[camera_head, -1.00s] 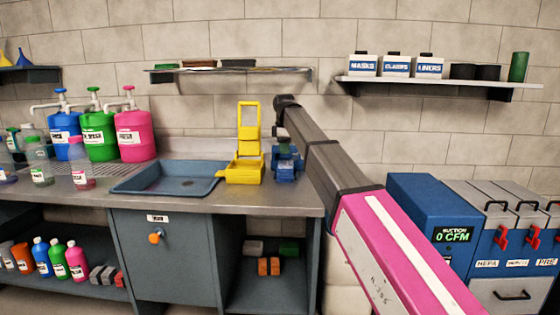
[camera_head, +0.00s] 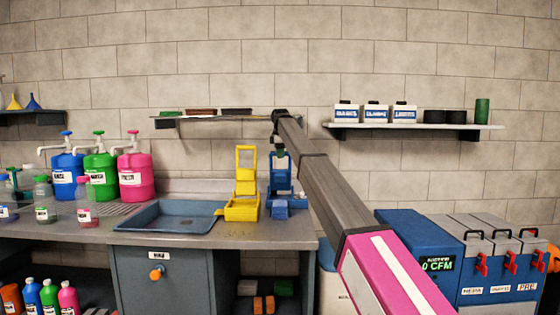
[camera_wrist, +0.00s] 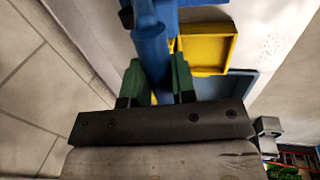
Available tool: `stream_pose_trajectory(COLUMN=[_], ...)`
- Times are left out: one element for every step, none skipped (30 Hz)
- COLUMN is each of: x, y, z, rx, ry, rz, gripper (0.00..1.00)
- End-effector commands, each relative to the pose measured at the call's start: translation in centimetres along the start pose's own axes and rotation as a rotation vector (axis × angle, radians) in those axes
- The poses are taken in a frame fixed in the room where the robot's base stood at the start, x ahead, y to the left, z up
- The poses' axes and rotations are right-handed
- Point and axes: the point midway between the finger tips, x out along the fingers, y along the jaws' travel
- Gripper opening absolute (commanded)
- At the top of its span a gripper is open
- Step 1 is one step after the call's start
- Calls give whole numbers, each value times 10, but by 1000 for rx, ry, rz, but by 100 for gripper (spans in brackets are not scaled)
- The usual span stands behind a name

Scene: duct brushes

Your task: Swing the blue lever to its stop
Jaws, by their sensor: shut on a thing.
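The blue lever (camera_head: 281,172) is a frame-like handle standing up from its blue base (camera_head: 281,206) on the counter, just right of a yellow unit of like shape. My gripper (camera_head: 278,150) reaches its top end from above. In the wrist view my green fingers (camera_wrist: 159,76) lie on both sides of a blue bar of the lever (camera_wrist: 152,45) and are shut on it. The lever looks close to upright; the arm partly covers its right side, and I cannot tell whether it touches its stop.
The yellow unit (camera_head: 242,208), its frame upright, stands close on the left, beside a blue tray (camera_head: 168,216). A wall shelf (camera_head: 215,118) runs behind my wrist. Pump bottles (camera_head: 100,180) stand further left. Blue suction box (camera_head: 418,250) stands right.

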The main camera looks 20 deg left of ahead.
Motion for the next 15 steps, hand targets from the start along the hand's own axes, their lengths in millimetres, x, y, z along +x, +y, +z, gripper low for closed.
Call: stream_pose_trajectory(x=[3, 3, 3, 2, 2, 2, 2, 2, 2, 2, 2, 2, 2, 2, 1], y=[11, 14, 18, 21, 24, 27, 29, 31, 33, 34, 36, 37, 38, 38, 39], z=[0, 0, 0, 0, 0, 0, 0, 0, 0, 0, 0, 0, 0, 0, 0], rx=[1, 1, 1, 1, 1, 1, 1, 1, 1, 1, 1, 1, 1, 1, 1], ry=[-2, -1, -1, -1, -1, -1, -1, -1, -1, -1, 0, 0, 0, 0, 0], rz=[-2, -2, -2, -2, -3, -3, -3, -3, -3, -3, -3, -3, -3, -3, -3], gripper=[0, 0, 0, 0, 0, 0, 0, 0, 0, 0, 0, 0, 0, 0, 0])
